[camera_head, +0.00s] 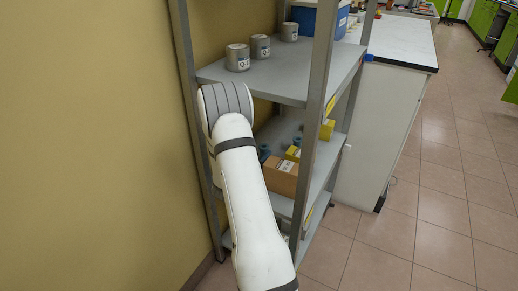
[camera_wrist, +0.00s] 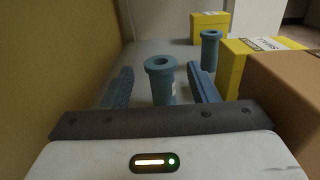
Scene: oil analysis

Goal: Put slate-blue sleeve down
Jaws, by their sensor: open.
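In the wrist view, a slate-blue sleeve (camera_wrist: 161,80) with a flanged top and a round hole stands upright on the grey shelf (camera_wrist: 142,52). My gripper (camera_wrist: 162,86) is open, with one blue finger on each side of the sleeve and a visible gap to each. A second slate-blue sleeve (camera_wrist: 210,50) stands upright farther back to the right. In the head view, small blue sleeves show on the middle shelf (camera_head: 264,152), partly behind my arm. My gripper is hidden there by my arm.
A yellow box (camera_wrist: 238,62) and a brown cardboard box (camera_wrist: 285,92) stand close on the right. Another yellow box (camera_wrist: 209,27) is at the back. A yellow wall (camera_wrist: 60,70) bounds the left. Grey cans (camera_head: 238,57) stand on the shelf above.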

